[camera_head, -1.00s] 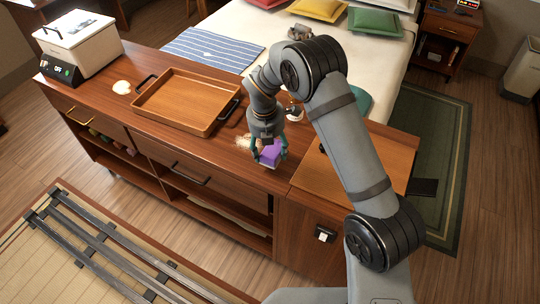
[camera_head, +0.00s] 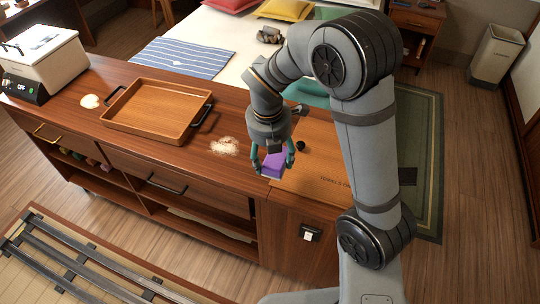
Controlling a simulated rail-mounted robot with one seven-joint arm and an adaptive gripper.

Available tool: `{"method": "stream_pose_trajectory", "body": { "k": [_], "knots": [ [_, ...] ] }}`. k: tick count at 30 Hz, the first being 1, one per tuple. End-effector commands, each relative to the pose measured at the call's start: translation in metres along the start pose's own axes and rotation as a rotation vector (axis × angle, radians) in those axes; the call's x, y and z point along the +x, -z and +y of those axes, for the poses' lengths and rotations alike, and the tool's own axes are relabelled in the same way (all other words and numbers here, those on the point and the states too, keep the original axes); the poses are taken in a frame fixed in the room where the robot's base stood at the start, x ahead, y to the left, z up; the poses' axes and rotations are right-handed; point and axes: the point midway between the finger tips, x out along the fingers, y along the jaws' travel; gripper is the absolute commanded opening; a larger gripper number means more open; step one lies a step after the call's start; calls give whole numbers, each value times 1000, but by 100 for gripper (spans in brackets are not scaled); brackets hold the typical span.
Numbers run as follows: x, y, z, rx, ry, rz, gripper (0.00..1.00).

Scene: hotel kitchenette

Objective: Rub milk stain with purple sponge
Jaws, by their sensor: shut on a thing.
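A purple sponge (camera_head: 274,163) is held between the fingers of my gripper (camera_head: 272,164), which is shut on it. The sponge is low over the counter, near the left edge of the light wooden board; I cannot tell if it touches. A pale, speckled, smeared stain (camera_head: 224,146) lies on the wooden counter (camera_head: 160,150), left of my gripper and apart from the sponge. A smaller, smooth cream-coloured spot (camera_head: 90,101) lies further left, beside the tray. I cannot tell for sure which of the two is milk.
A wooden tray with raised sides (camera_head: 160,105) stands between the two stains. A white appliance (camera_head: 45,60) is at the counter's left end. The light wooden board (camera_head: 325,175) lies at the right, with a small dark round thing (camera_head: 303,146) on it. A bed is behind the counter.

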Motion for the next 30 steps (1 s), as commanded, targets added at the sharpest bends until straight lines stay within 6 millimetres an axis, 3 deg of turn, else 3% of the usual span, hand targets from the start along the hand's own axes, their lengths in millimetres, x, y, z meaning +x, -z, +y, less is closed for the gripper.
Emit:
{"method": "stream_pose_trajectory", "body": {
  "k": [1,2,12,19,23,30],
  "knots": [
    [0,0,0,0,0,0,48],
    [0,0,0,0,0,0,60],
    [0,0,0,0,0,0,41],
    [-6,0,-8,115,16,0,40],
    [-19,1,-28,397,57,-2,40],
    [-59,18,-87,1261,187,0,40]
  ]
}}
